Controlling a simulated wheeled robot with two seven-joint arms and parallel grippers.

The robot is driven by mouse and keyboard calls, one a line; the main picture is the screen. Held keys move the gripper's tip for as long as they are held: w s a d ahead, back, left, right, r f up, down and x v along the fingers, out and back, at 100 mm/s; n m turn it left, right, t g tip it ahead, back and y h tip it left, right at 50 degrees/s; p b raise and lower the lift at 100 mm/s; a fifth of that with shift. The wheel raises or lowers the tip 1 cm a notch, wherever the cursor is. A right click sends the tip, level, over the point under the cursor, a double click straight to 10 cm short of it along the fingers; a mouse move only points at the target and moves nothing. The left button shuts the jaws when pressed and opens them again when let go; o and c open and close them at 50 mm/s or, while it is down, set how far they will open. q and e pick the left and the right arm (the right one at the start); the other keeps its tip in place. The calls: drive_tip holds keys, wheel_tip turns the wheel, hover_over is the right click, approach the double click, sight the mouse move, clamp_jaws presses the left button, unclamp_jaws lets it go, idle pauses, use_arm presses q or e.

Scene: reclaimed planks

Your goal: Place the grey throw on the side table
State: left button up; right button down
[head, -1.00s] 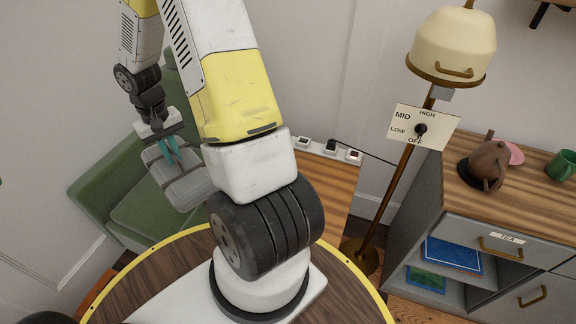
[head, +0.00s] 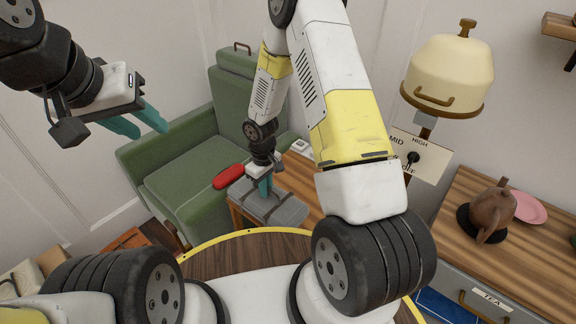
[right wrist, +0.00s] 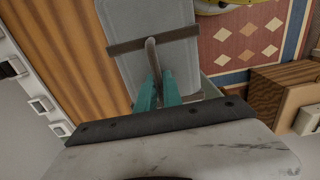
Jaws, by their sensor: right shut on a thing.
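The grey throw (head: 285,214) is a folded grey bundle with a strap and a handle. My right gripper (head: 265,188) is shut on its handle from above; the right wrist view also shows the throw (right wrist: 152,75) below the teal fingers (right wrist: 155,80). The side table (head: 302,178) has a striped wooden top beside the green armchair; it also shows in the right wrist view (right wrist: 65,60). The throw is over the table top, and I cannot tell whether it touches. My left gripper (head: 146,124) is open and empty in the air at upper left.
A green armchair (head: 190,170) with a red item (head: 228,177) on its arm stands left of the table. White switch boxes (head: 300,146) sit at the table's back edge.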

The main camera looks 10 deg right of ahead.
drive_tip(key=w+d+f, duration=0.4)
drive_tip(key=w+d, duration=0.3)
drive_tip(key=d, duration=0.4)
drive_tip(key=shift+d+f, duration=0.2)
drive_tip(key=shift+f, duration=0.15)
drive_tip(key=shift+f, duration=0.1)
drive_tip(key=c, duration=1.5)
unclamp_jaws()
